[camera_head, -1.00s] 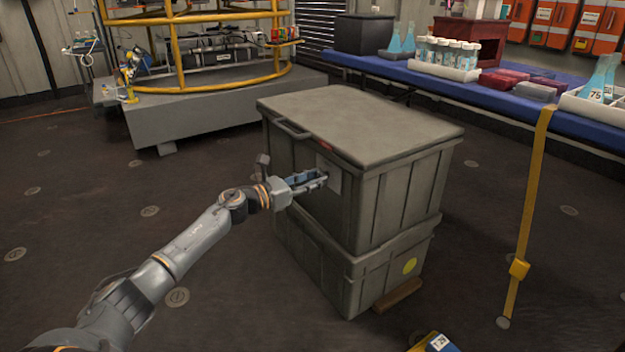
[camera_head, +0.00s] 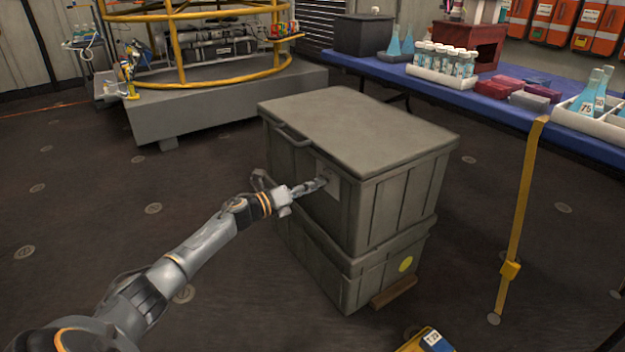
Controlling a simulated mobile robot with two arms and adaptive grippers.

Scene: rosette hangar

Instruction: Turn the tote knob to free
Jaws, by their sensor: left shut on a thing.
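The grey-green tote (camera_head: 365,125) stands stacked on a second tote (camera_head: 375,272) in the middle of the head view, its lid closed. A pale plate (camera_head: 331,184) is on its left-facing side, below a handle (camera_head: 292,137). My left gripper (camera_head: 322,183) reaches in from the left and is shut at this plate. The tote knob is hidden by the fingers, which are closed around it as far as I can tell. The gripper looks rolled, with its fingers seen edge-on. My right gripper does not show.
A blue-topped bench (camera_head: 480,98) with bottles and racks runs behind the totes. A yellow strap (camera_head: 522,215) hangs to the floor at the right. A grey platform with a yellow rail frame (camera_head: 215,106) stands at the back left. The floor left of the totes is clear.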

